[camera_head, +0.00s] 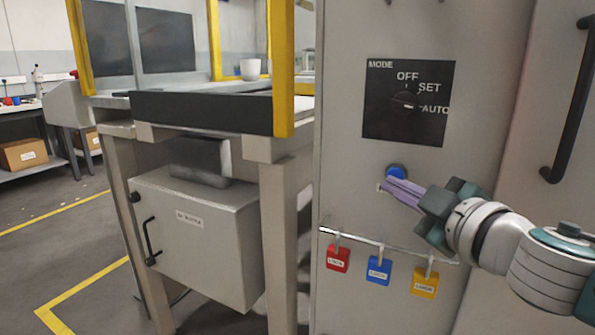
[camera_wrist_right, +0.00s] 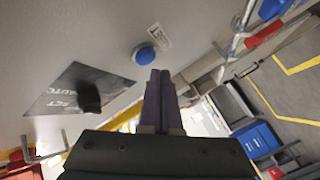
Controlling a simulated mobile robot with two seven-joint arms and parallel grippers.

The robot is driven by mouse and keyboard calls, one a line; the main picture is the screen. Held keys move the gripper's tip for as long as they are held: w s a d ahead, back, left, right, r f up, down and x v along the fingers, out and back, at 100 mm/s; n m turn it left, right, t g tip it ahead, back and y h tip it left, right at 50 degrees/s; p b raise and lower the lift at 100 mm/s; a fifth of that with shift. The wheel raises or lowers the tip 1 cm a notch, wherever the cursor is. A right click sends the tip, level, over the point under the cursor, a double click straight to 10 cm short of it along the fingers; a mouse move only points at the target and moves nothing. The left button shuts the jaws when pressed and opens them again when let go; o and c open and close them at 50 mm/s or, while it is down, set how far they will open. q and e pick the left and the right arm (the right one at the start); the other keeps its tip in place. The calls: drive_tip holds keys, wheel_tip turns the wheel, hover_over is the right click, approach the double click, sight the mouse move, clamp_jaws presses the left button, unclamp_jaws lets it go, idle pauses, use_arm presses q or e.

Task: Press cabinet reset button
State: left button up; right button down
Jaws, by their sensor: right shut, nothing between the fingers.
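The blue round reset button (camera_head: 396,170) sits on the grey cabinet front (camera_head: 345,150), below the black mode panel. In the right wrist view the button (camera_wrist_right: 146,55) shows whole, with a small white label (camera_wrist_right: 159,36) beside it. My right gripper (camera_head: 386,186) comes in from the right with its purple fingers together and empty. In the head view its tips overlap the lower edge of the button. In the wrist view the fingertips (camera_wrist_right: 160,74) lie just beside the button in the picture; I cannot tell how far off the cabinet they are. My left gripper is not in view.
A mode switch panel (camera_head: 409,103) is above the button. Red (camera_head: 338,258), blue (camera_head: 379,270) and yellow (camera_head: 424,283) padlocks hang from a rail below the gripper. A black door handle (camera_head: 571,100) stands at the right. A workbench with a yellow frame (camera_head: 283,70) is left.

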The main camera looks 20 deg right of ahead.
idle(0.6)
drive_tip(key=shift+w+d, duration=0.3)
drive_tip(key=shift+d, duration=0.1)
idle(0.5)
drive_tip(key=shift+w+d, duration=0.3)
idle(0.4)
drive_tip(key=shift+s, duration=0.1)
drive_tip(key=shift+s+a, duration=0.5)
drive_tip(key=shift+a, duration=0.15)
